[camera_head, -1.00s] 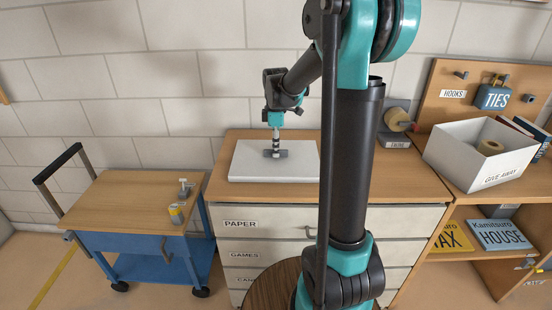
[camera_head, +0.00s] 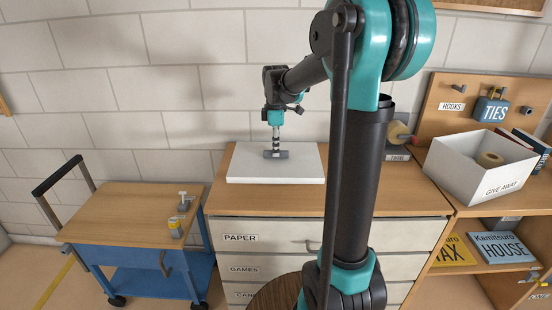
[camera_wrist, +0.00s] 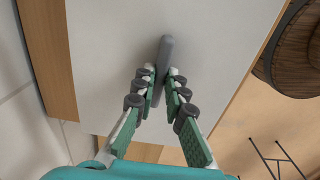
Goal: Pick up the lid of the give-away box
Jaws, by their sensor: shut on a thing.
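The lid (camera_head: 245,172) is a flat white panel with a dark grey bar handle (camera_head: 283,155). It looks level and slightly above the wooden top of the drawer cabinet (camera_head: 215,190); the gap itself is hard to see. My gripper (camera_head: 275,150) points down and is shut on the handle. In the wrist view, the fingers (camera_wrist: 160,82) close on both sides of the handle (camera_wrist: 165,48), with the lid (camera_wrist: 105,55) filling much of the picture. The give-away box (camera_head: 470,177), white and open-topped, stands on the shelf unit to the right.
A blue cart (camera_head: 120,215) with a wooden top stands left of the cabinet. A round dark wooden top (camera_head: 275,293) is in front. A pegboard (camera_head: 450,90) stands behind that box.

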